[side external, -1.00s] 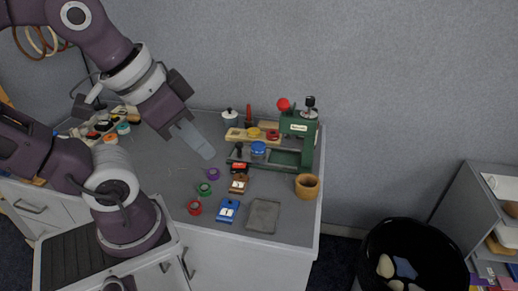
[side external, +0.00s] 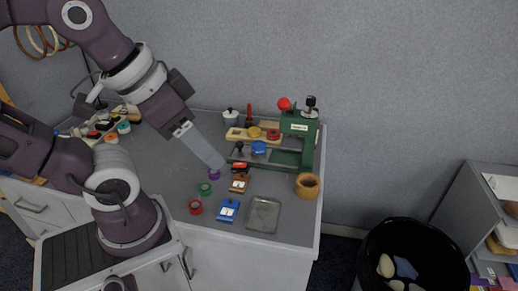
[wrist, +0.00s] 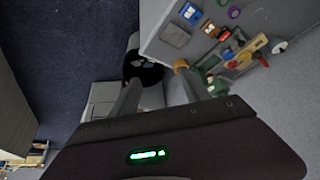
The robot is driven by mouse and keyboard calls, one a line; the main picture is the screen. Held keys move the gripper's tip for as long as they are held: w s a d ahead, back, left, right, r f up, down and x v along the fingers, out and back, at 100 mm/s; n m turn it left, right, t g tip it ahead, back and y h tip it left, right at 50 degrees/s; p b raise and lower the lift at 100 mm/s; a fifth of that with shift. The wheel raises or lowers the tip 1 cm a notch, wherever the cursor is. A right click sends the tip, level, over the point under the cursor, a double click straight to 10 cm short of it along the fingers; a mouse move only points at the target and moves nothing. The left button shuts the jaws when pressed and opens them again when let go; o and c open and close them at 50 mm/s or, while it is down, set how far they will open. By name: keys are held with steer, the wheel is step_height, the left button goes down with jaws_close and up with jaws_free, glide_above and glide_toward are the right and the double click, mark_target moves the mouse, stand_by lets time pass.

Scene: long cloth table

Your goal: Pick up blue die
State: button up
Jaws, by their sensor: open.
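A round blue piece (side external: 258,148), which looks like the blue die, sits by the green press (side external: 302,128), in front of a wooden rack. A second blue thing, a flat block with a white patch (side external: 228,210), lies near the table's front edge and shows in the wrist view (wrist: 190,12). I cannot be sure which one is the die. My gripper (side external: 217,162) is above the table, left of the round blue piece and apart from both. In the wrist view its fingers (wrist: 158,77) are spread with nothing between them.
The wooden rack (side external: 236,134) holds yellow and red pieces. Red (side external: 195,207), green (side external: 204,188) and purple (side external: 213,175) rings lie at the left. A grey tray (side external: 263,215) and wooden cup (side external: 307,186) stand at the right. A black bin (side external: 372,250) is beyond the table.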

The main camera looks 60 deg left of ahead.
steer(key=w+a+r+n+t+y, duration=0.1)
steer(key=w+a+r+n+y, duration=0.1)
steer(key=w+a+r, duration=0.35)
steer(key=w+a+r+n+t+y, duration=0.2)
steer(key=w+a+y, duration=0.1)
steer(key=w+a, duration=0.45)
steer(key=t, duration=0.4)
glide_above(260, 145)
steer(key=s+d, duration=0.1)
steer(key=s, duration=0.3)
step_height(260, 145, down, 4)
steer(key=f, duration=3)
steer(key=shift+d+f, duration=0.25)
steer(key=shift+d, duration=0.05)
steer(key=x, duration=0.4)
steer(key=f+x, duration=0.1)
steer(key=x, duration=0.2)
steer(key=shift+s+f, duration=0.15)
steer(key=shift+s, duration=0.05)
steer(key=shift+w+a+f, duration=0.1)
steer(key=shift+w, duration=0.1)
jaws_close()
